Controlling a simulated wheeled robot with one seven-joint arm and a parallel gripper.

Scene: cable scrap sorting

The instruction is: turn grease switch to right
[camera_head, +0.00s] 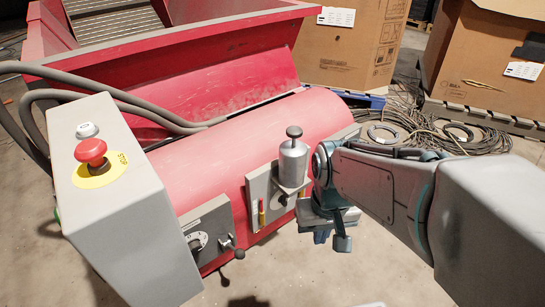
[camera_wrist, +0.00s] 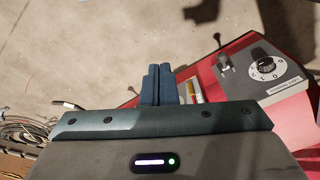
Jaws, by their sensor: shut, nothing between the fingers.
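A grey panel (camera_head: 212,226) on the front of the red machine carries a round dial (camera_head: 198,241) and a small lever (camera_head: 232,246). My gripper (camera_head: 322,236) is shut and empty, right of the grey canister (camera_head: 293,160) and apart from the dial. Its blue fingers (camera_wrist: 157,84) lie side by side in the wrist view.
A grey control box (camera_head: 120,210) with a red emergency button (camera_head: 91,152) stands at the left. The red machine (camera_head: 200,165) fills the middle. Cables (camera_head: 420,125) and cardboard boxes (camera_head: 350,45) lie behind. The concrete floor (camera_head: 320,275) in front is clear.

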